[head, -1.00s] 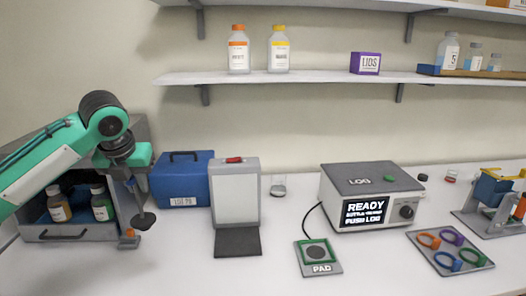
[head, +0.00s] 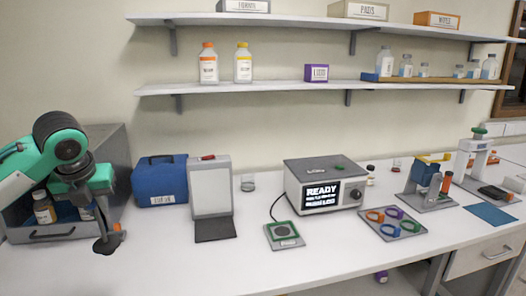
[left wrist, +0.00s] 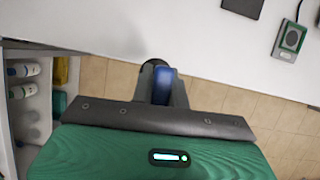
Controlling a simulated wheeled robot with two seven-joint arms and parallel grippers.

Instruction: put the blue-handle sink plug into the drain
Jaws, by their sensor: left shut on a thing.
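My left gripper (head: 103,222) is at the left of the head view, in front of the grey open cabinet. It points down and is shut on the blue-handle sink plug. The plug's dark round disc (head: 107,246) hangs below the fingers. In the left wrist view, the blue handle (left wrist: 164,86) shows between the two fingers, with part of the dark disc (left wrist: 153,63) beyond. The fingers hide part of the handle. No sink or drain shows in either view. My right gripper is not in view.
The grey cabinet (head: 112,150) with bottles stands close behind my left gripper. A blue case (head: 160,182), white board (head: 210,190), LOG device (head: 325,187), pad (head: 284,235) and ring tray (head: 392,223) stand rightward. The front-middle counter (head: 210,270) is clear.

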